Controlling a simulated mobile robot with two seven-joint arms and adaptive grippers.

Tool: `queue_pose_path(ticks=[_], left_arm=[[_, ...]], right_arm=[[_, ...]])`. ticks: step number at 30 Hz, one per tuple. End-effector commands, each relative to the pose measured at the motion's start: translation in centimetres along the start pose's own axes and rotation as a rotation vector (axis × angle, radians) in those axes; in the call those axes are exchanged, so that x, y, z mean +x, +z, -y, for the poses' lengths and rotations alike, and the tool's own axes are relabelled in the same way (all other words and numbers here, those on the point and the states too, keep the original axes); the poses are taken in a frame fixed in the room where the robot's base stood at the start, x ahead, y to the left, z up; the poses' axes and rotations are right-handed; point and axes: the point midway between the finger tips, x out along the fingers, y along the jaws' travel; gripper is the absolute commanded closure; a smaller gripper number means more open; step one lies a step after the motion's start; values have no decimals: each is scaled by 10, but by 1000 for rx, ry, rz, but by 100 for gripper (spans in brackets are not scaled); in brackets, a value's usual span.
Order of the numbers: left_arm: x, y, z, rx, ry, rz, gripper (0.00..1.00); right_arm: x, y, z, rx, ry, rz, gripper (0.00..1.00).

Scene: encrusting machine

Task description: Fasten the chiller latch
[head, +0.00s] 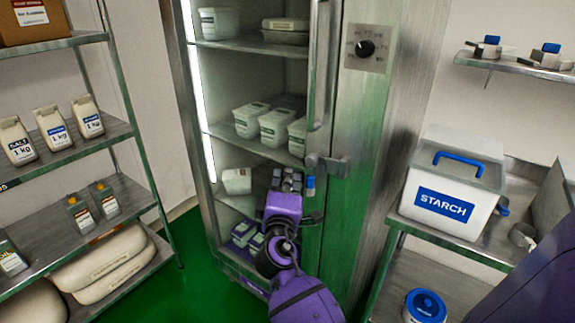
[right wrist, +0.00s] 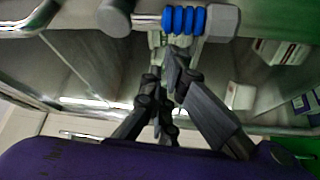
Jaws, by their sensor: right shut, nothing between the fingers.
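The chiller (head: 375,110) stands in the middle of the head view, its shelves showing to the left of a tall handle (head: 322,65). The grey metal chiller latch (head: 330,165) sits below that handle. Its blue grip (head: 310,184) hangs at the left end and shows large and ribbed at the top of the right wrist view (right wrist: 185,20). My right gripper (head: 288,178) is just left of the blue grip; its dark fingers (right wrist: 172,68) are shut and empty below the grip. I cannot tell whether they touch it. My left gripper is not in view.
White tubs (head: 273,128) stand on the chiller shelves. A rack (head: 125,180) with bags and bottles is at the left. A starch bin (head: 455,183) stands on a steel table at the right. Green floor (head: 195,280) is clear between rack and chiller.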

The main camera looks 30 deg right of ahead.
Motion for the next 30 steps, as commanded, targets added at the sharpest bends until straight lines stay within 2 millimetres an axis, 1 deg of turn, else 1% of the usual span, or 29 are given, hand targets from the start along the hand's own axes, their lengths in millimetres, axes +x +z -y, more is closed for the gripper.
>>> queue_pose_path(ticks=[8, 23, 30], left_arm=[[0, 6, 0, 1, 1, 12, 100], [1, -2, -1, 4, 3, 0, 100], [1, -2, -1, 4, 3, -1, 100]], right_arm=[[-6, 9, 9, 0, -3, 1, 100], [-8, 12, 9, 2, -1, 1, 100], [-8, 12, 9, 2, -1, 1, 100]])
